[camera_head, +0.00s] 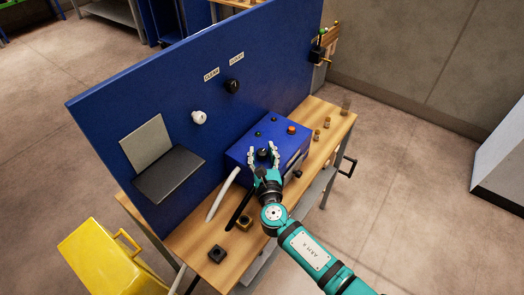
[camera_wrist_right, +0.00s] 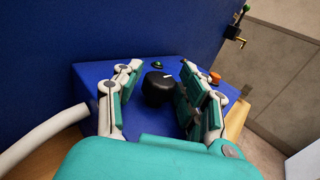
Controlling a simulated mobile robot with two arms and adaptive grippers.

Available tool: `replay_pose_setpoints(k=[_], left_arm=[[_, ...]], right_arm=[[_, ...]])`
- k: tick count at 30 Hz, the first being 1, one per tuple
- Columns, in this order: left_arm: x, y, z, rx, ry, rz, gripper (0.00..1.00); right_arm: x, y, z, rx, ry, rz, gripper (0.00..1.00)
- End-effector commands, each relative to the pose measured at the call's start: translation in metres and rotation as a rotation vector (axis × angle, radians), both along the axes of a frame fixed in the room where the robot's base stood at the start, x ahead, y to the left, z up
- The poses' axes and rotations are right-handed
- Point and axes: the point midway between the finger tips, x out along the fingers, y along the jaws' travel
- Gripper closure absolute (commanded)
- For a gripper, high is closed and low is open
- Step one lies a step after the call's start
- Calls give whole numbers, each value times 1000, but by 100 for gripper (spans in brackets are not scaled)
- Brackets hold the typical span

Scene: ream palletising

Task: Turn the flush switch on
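A black rotary knob with a white mark (camera_wrist_right: 158,88) stands on top of a blue box (camera_head: 237,155) on the wooden bench; I take it as the flush switch, though no label on it is readable. My right gripper (camera_head: 262,152) is open, its two fingers on either side of this knob. In the right wrist view the gripper (camera_wrist_right: 161,76) has a clear gap between the left finger and the knob; the right finger is close beside it, and I cannot tell whether they touch. My left gripper is not in view.
An orange button (camera_head: 291,130) and a green button (camera_wrist_right: 187,64) are also on the box. A white knob (camera_head: 198,117) and a black knob (camera_head: 232,86) sit on the upright blue panel (camera_head: 110,112). A pale hose (camera_head: 222,196) curves beside the box. A yellow bin (camera_head: 95,258) stands left of the bench.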

Motion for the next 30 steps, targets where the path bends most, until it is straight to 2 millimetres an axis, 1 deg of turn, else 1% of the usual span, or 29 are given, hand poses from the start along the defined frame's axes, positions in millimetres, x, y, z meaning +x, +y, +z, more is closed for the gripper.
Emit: replay_pose_setpoints(k=[1,3,10,14,17,24,27,30], left_arm=[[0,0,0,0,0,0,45],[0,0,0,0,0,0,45],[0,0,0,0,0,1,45],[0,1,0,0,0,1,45],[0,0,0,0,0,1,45],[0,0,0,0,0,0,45],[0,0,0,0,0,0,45],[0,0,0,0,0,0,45]], right_arm=[[1,0,2,0,-3,0,51],[1,0,3,2,-5,-1,45],[2,0,4,2,-7,-1,45],[-6,-1,4,3,-7,-1,45],[-21,-4,3,2,-6,0,45],[-73,-11,3,3,-5,0,45],[-92,-14,3,2,-4,0,45],[-105,-16,3,1,-5,0,45]])
